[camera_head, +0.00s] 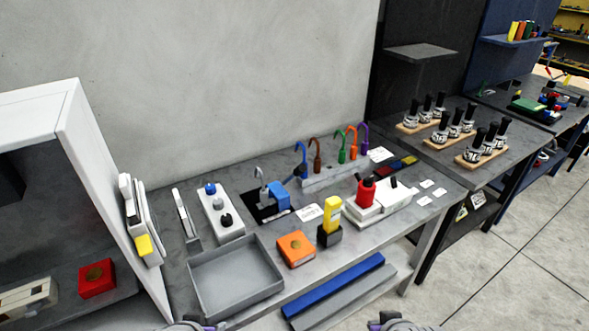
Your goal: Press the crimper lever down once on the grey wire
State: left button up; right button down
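The grey wire (261,174) stands upright with a hooked top at the middle of the bench. It is beside a blue block (280,197) on a black base (259,211), which looks like the crimper. I cannot tell which part is the lever or how the wire sits in it. My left gripper (192,326) and my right gripper (397,323) show only as small grey and purple parts at the bottom edge, well short of the crimper. Their fingers cannot be made out.
A rack (335,172) of several coloured hooked wires stands behind. A grey tray (237,284), orange box (296,248), yellow-topped holder (331,217) and white unit with a red part (378,205) lie in front and right. A white cabinet (110,190) stands at left.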

aim_at(299, 171)
jog(key=u, duration=1.6)
jog(key=l, duration=1.25)
